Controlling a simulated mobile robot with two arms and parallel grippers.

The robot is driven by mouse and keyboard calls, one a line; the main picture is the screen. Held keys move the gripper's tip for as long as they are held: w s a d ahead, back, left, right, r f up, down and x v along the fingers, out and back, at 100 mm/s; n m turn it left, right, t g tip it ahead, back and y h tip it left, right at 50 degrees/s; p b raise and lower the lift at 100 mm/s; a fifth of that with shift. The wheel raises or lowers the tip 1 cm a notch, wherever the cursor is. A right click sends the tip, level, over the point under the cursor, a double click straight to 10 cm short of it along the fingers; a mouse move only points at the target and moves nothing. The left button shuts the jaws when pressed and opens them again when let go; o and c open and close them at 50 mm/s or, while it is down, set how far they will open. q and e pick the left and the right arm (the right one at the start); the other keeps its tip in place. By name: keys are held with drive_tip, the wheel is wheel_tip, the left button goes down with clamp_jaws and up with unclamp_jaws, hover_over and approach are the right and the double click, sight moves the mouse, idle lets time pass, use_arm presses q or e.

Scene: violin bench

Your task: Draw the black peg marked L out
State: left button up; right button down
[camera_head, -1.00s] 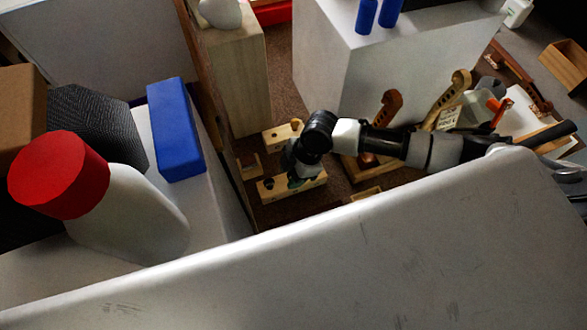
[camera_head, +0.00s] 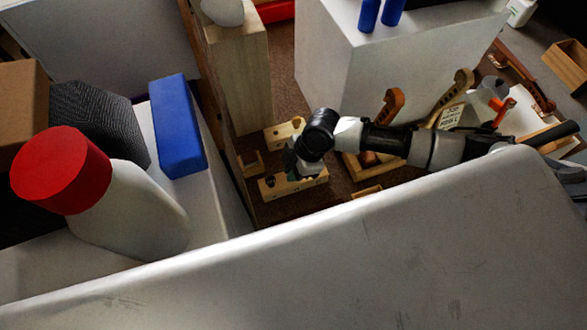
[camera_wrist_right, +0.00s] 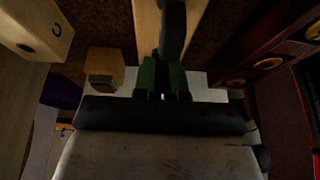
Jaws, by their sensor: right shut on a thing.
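My right gripper (camera_head: 291,170) reaches down over a light wooden block (camera_head: 306,184) on the brown floor of the bench area. In the right wrist view, its two green-padded fingers (camera_wrist_right: 162,78) are shut on a black peg (camera_wrist_right: 172,28). The peg stands out in front of the fingers, over a pale wooden strip (camera_wrist_right: 146,30). I cannot read any L mark on it, and I cannot tell whether its lower end sits in a hole. In the head view my wrist hides the peg. My left gripper is not in view.
A second wooden block (camera_head: 283,134) and a small wooden bracket (camera_head: 249,165) stand close by. A tall wooden post (camera_head: 240,85) and a grey box (camera_head: 375,85) rise behind. A white panel (camera_head: 330,245) crosses the front. A red-capped bottle (camera_head: 130,215) stands left.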

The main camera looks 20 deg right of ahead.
drive_tip(key=shift+r+p, duration=0.75)
drive_tip(key=shift+p, duration=0.05)
idle(1.1)
drive_tip(key=shift+r+p, duration=1.95)
wheel_tip(320, 180, up, 7)
drive_tip(key=p, duration=0.6)
drive_tip(key=shift+p, duration=0.35)
